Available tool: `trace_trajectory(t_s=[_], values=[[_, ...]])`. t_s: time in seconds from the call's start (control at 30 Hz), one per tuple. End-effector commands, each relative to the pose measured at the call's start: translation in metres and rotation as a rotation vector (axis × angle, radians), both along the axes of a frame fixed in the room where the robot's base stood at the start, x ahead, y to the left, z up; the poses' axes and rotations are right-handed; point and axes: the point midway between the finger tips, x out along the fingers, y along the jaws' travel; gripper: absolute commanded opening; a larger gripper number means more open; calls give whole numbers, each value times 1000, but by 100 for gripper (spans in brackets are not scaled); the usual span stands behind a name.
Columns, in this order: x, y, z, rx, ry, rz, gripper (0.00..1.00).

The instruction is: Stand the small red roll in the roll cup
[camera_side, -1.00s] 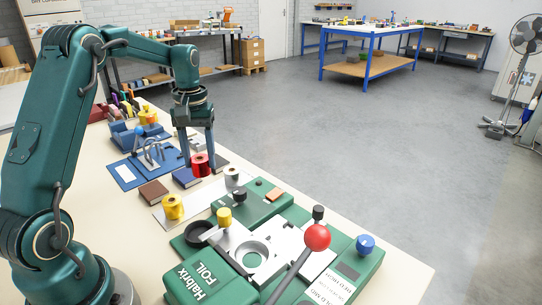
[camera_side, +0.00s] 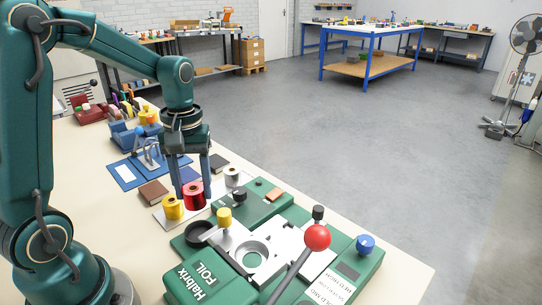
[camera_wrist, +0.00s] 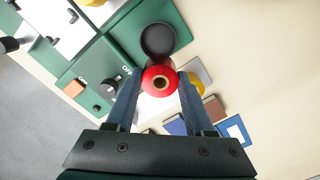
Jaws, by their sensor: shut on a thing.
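The small red roll (camera_side: 194,196) is held between the fingers of my gripper (camera_side: 192,190), which is shut on it. In the wrist view the roll (camera_wrist: 160,82) shows its top end, between the fingertips. A round black cup (camera_side: 199,235), which looks like the roll cup, sits at the left corner of the green foil machine. In the wrist view the cup (camera_wrist: 158,40) shows empty, just beyond the roll. In the side view the roll is up and left of the cup, apart from it. The gap below the roll is hard to judge.
A yellow roll (camera_side: 172,208) stands beside the red one and a silver roll (camera_side: 232,177) behind it. The green machine (camera_side: 176,283) has a lever with a red ball (camera_side: 317,237). A brown block (camera_side: 152,192) lies left. The bench front is clear.

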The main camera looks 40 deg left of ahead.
Motion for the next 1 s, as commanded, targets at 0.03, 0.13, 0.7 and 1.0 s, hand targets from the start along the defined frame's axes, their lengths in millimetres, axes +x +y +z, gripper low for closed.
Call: trace_trajectory(t_s=[0.03,0.13,0.7,1.0], values=[[-7,-8,2,2,-5,-14,4],[-16,-19,4,4,-10,-38,4],[-17,-25,-28,8,-24,-67,4],[-17,-25,-47,9,-26,-66,4]])
